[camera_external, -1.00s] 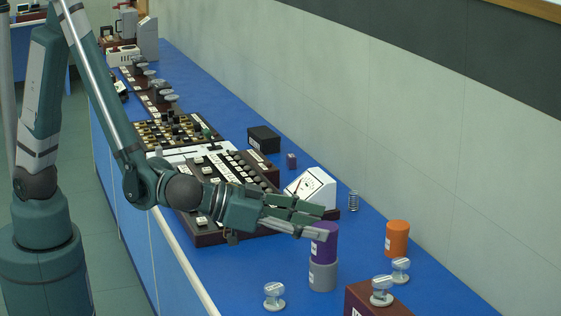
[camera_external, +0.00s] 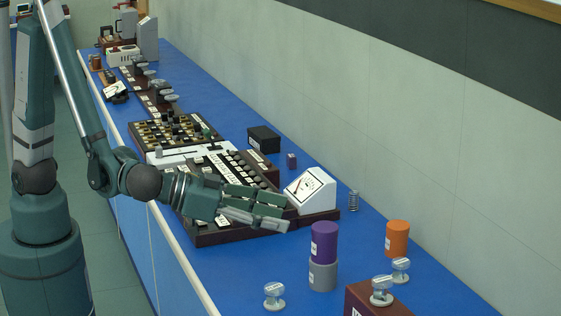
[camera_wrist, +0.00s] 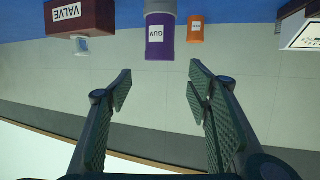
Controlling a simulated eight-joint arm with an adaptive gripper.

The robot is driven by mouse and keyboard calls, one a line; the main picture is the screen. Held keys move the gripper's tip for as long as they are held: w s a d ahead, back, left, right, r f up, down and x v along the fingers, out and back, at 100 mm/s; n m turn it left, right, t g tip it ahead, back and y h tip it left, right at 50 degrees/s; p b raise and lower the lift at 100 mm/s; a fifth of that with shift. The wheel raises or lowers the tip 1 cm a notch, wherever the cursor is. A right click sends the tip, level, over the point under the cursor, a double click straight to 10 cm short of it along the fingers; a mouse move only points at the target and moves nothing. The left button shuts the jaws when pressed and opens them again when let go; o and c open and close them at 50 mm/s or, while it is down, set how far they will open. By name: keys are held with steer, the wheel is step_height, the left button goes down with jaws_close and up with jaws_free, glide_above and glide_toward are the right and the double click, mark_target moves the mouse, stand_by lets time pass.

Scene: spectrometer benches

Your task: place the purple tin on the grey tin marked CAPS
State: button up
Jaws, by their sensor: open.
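The purple tin (camera_external: 324,241) stands upright on top of the grey tin (camera_external: 323,275) near the front right of the blue bench. In the wrist view, which is upside down, the purple tin (camera_wrist: 160,42) shows a white label reading GUM, and the grey tin (camera_wrist: 160,7) touches it. No CAPS marking is readable. My gripper (camera_external: 287,218) is open and empty, to the left of the purple tin and apart from it. Its two fingers (camera_wrist: 161,72) are spread wide in the wrist view, with the purple tin beyond their tips.
An orange tin (camera_external: 397,239) stands to the right. A dark red box marked VALVE (camera_wrist: 80,17) and several glass-like knobs (camera_external: 274,296) are near the front. A white meter (camera_external: 311,191) stands behind my gripper. Bare blue bench (camera_external: 245,268) lies left of the tins.

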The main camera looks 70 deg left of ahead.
steer(key=shift+w+a, duration=0.1)
stand_by(0.6)
steer(key=w+a+r+n+g+y, duration=0.1)
steer(key=w+a+r+g+y, duration=0.1)
steer(key=a, duration=1.1)
steer(key=w+a+r+n+g+y, duration=0.1)
steer(key=a+y, duration=0.1)
steer(key=a, duration=1.1)
steer(key=s+a+r+n+g, duration=0.1)
steer(key=s+a+g, duration=0.3)
steer(key=s+a, duration=1.1)
steer(key=a+r, duration=0.1)
steer(key=a, duration=0.3)
steer(key=shift+s+a+r, duration=0.15)
steer(key=shift+s+r, duration=0.05)
